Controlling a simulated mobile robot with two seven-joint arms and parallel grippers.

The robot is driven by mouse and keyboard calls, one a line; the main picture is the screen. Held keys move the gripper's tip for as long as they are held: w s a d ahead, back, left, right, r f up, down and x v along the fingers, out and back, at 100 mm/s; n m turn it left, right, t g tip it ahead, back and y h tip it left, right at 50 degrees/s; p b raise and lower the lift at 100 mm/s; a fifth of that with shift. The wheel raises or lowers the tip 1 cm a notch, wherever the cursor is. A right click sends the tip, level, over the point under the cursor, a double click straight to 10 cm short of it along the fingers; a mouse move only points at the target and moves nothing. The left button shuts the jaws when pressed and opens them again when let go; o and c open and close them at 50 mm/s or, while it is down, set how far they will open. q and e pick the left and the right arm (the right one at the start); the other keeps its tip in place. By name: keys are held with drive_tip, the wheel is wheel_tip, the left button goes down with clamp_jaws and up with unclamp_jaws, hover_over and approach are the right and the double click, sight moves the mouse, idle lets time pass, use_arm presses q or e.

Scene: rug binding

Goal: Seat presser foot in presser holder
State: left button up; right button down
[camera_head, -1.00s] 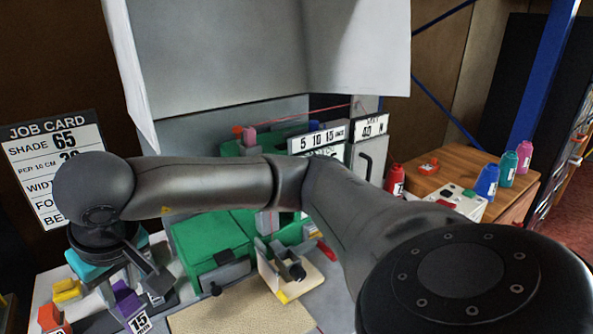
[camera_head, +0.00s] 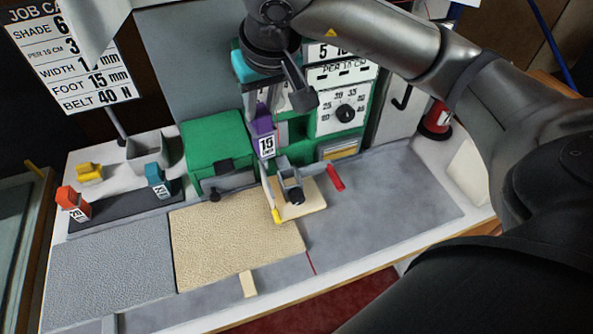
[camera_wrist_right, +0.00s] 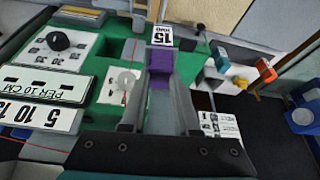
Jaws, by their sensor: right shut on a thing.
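My right gripper (camera_head: 262,108) comes down from above in front of the green machine and is shut on the purple presser foot (camera_head: 263,138), which carries a white "15" label. In the right wrist view the purple foot (camera_wrist_right: 160,64) sits between my fingers, its label facing outward. The foot hangs just above a grey bracket (camera_head: 284,168) with a black knob on a beige plate. I cannot tell whether they touch. I cannot clearly pick out the presser holder; the gripper and foot cover part of the machine front. My left gripper is not in view.
A beige rug piece (camera_head: 225,245) lies in front. A red lever (camera_head: 335,178) sticks out right of the plate.

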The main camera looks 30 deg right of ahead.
drive_tip(key=d+r+m+p, duration=0.1)
drive_tip(key=d+r+p, duration=0.1)
drive_tip(key=d+r, duration=0.2)
use_arm(q)
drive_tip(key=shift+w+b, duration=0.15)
drive_tip(key=shift+b, duration=1.2)
use_arm(e)
wheel_tip(320, 180, down, 20)
drive_tip(key=shift+s+d+h, duration=0.4)
drive_tip(key=shift+d, duration=0.05)
drive_tip(key=shift+f, duration=0.15)
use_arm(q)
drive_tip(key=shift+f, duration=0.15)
use_arm(e)
drive_tip(key=c, duration=0.7)
unclamp_jaws()
drive_tip(key=shift+o, duration=0.2)
use_arm(q)
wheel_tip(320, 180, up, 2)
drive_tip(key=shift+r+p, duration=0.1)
drive_tip(key=shift+p, duration=0.8)
use_arm(e)
drive_tip(key=v, duration=1.2)
drive_tip(key=shift+r, duration=0.2)
